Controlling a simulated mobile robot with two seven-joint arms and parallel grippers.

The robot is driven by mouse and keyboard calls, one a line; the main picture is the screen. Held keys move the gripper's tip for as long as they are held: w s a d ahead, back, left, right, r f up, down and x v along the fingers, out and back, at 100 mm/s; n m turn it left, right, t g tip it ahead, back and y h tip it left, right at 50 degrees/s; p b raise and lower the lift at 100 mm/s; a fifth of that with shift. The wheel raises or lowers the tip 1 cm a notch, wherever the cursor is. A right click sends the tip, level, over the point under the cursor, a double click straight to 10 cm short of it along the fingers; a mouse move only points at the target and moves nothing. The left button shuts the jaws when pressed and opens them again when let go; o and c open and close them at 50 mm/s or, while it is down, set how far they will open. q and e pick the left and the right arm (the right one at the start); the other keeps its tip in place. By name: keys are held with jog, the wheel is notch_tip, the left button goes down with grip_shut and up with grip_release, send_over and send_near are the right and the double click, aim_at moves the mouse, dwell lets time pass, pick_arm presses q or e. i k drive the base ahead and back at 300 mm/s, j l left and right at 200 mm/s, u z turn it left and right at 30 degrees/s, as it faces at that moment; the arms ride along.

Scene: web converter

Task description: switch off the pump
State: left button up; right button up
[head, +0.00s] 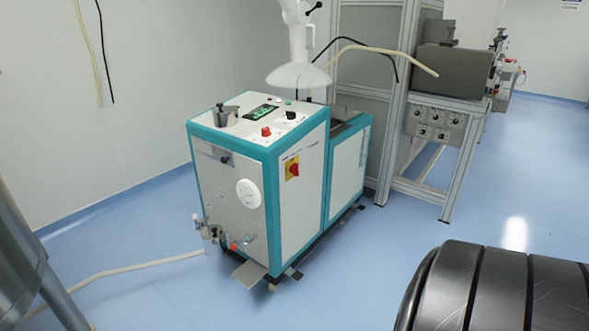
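A white cabinet with teal edges (300,215) stands on the floor at the middle; it looks like the pump unit, though I cannot read a label. A red rotary handle on a yellow plate (292,169) is on its right-hand side face. Its top carries a red button or knob (266,131), a black knob (291,115), a green-lit display (260,112) and a metal pot (227,116). A round white dial (248,193) and small valves (238,243) are on the front. Neither of my grippers is in view.
A white extraction hood (299,75) hangs just over the cabinet's back. A grey metal frame (450,190) with a knob panel (434,125) stands right. A pale hose (125,271) crosses the floor left. A large black ribbed object (500,290) fills the lower right. Floor in front is clear.

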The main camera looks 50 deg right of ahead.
aim_at(290, 115)
jog(key=k+l+z, duration=0.1)
jog(key=z, duration=0.4)
jog(key=k+l+z, duration=0.15)
jog(key=z, duration=0.35)
jog(key=k+l+z, duration=0.1)
jog(key=l+z, duration=0.15)
jog(key=z, duration=0.25)
jog(key=i+j+z, duration=0.4)
jog(key=i+j, duration=0.35)
jog(key=i, duration=0.35)
jog(key=i+j+z, duration=0.45)
jog(key=i+j, duration=0.5)
jog(key=j, duration=0.15)
